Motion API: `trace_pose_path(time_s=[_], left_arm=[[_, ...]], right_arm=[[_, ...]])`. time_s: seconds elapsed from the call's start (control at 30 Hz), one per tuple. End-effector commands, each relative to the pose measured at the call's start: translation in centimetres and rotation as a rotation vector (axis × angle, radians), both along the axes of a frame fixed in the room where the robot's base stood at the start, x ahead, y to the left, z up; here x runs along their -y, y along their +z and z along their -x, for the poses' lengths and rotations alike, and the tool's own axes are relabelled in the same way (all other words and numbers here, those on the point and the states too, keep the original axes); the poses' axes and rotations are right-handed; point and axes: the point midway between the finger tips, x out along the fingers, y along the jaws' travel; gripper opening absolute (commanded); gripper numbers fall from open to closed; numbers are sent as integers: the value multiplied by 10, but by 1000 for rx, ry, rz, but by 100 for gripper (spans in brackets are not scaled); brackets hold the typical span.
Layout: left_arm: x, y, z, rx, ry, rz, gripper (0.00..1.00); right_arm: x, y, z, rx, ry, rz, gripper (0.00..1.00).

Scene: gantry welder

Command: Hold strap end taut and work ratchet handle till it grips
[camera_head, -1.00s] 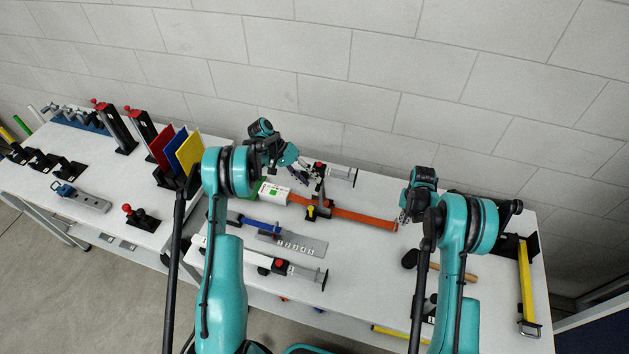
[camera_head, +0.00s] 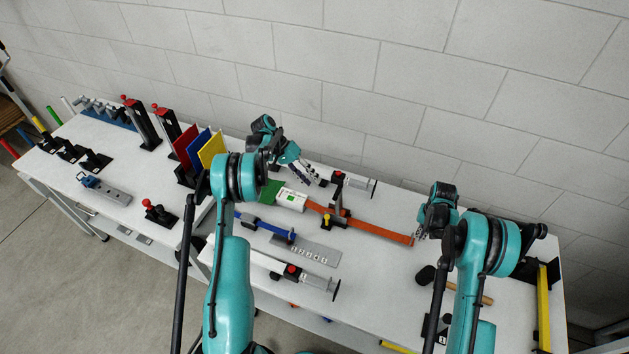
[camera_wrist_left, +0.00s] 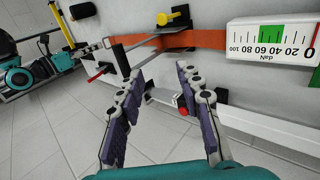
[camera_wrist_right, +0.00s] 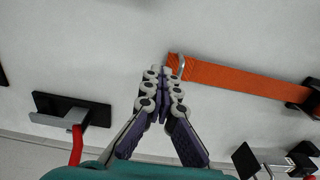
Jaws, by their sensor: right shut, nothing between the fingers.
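An orange strap (camera_head: 378,230) lies along the bench, running through a dark metal ratchet (camera_head: 341,203) with a yellow knob (camera_head: 326,220). It also shows in the left wrist view (camera_wrist_left: 205,39). A white tension gauge (camera_wrist_left: 272,42) with a green band sits at the strap's left part. My left gripper (camera_head: 314,178) is open and empty behind the ratchet, near but apart from its handle (camera_wrist_left: 158,53). My right gripper (camera_wrist_right: 163,76) is shut and empty beside the strap's free end (camera_wrist_right: 186,68), where there is a metal loop (camera_wrist_right: 181,66). Whether the fingertips touch the end is unclear.
A clamp with a red knob (camera_head: 338,177) stands close to my left gripper. A hammer (camera_head: 425,275) lies front right. The wall is close behind the bench.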

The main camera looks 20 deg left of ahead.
Motion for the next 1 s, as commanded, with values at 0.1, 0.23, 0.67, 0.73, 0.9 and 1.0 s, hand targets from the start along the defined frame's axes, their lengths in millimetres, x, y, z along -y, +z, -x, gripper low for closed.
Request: trace_pose_path(time_s=[0.1, 0.23, 0.67, 0.73, 0.9, 1.0], left_arm=[[-4, 1, 0, 0, 0, 0, 36], [-4, 1, 0, 0, 0, 0, 36], [-13, 10, 0, 0, 1, 0, 36], [-21, 20, 0, 0, 1, 1, 36], [-46, 49, 0, 0, 3, 1, 36], [-59, 64, 0, 0, 1, 1, 36]], right_arm=[[0, 0, 0, 0, 0, 0, 0], [0, 0, 0, 0, 0, 0, 0], [0, 0, 0, 0, 0, 0, 0], [0, 0, 0, 0, 0, 0, 0], [0, 0, 0, 0, 0, 0, 0], [0, 0, 0, 0, 0, 0, 0]])
